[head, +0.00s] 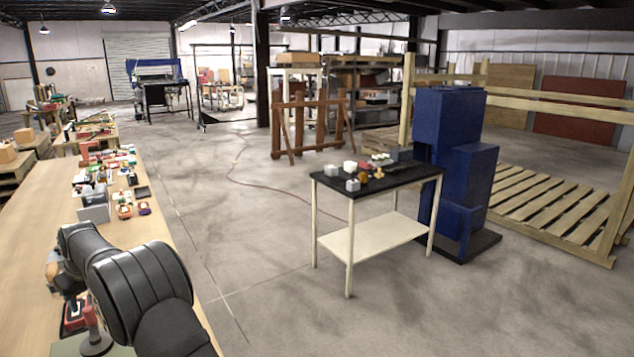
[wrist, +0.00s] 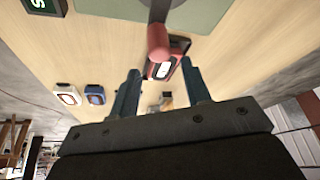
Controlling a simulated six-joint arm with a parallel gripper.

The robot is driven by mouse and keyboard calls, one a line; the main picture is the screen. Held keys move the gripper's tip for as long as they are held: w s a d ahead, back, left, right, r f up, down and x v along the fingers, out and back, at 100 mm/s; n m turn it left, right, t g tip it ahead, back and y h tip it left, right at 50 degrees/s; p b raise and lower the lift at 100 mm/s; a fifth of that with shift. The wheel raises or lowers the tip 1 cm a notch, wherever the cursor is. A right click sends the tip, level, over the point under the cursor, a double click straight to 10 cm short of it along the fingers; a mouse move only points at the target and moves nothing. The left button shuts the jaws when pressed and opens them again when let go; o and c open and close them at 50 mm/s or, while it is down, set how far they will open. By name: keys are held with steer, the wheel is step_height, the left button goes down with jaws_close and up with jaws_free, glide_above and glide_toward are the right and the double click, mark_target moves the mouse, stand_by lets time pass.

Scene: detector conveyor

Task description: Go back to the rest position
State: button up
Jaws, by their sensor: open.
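My gripper (wrist: 160,84) is open in the wrist view, with its two fingers apart and nothing gripped between them. Beyond the fingertips are a red rounded handle (wrist: 158,42) and a red device with a white face (wrist: 163,66) on the wooden table. In the head view my dark arm reaches over the table at lower left and hides most of my gripper. The red handle (head: 91,316) stands on a grey round base there, close beside the arm, with the red device (head: 68,315) behind it.
The long wooden table (head: 35,225) holds many small items along its right edge, including a grey-white box (head: 93,207). A blue device (wrist: 95,94) and a white-and-red one (wrist: 67,94) lie left of my fingers. A black-topped cart (head: 330,180) stands apart across open floor.

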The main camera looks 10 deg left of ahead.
mark_target(84, 311)
steer(key=f, duration=0.4)
steer(key=shift+s+a+f, duration=0.15)
steer(key=shift+s+a, duration=0.05)
steer(key=shift+s, duration=0.1)
steer(key=shift+s+a, duration=0.2)
steer(key=shift+s, duration=0.1)
stand_by(0.6)
steer(key=o, duration=1)
steer(key=d+r, duration=0.1)
steer(key=w+d+r, duration=0.1)
steer(key=shift+r+m, duration=0.3)
steer(key=shift+o, duration=1.2)
steer(key=w+d+r+m, duration=0.1)
steer(key=d+r, duration=0.4)
steer(key=shift+w+d+m+t, duration=0.2)
steer(key=shift+d+m+t, duration=0.1)
steer(key=shift+m+t, duration=0.1)
steer(key=w+d+r+m+t+h, duration=0.1)
steer(key=d+r+m, duration=0.1)
steer(key=d+r, duration=0.3)
steer(key=d+r+m, duration=0.2)
steer(key=d+r, duration=0.1)
steer(key=d, duration=0.5)
steer(key=x, duration=1)
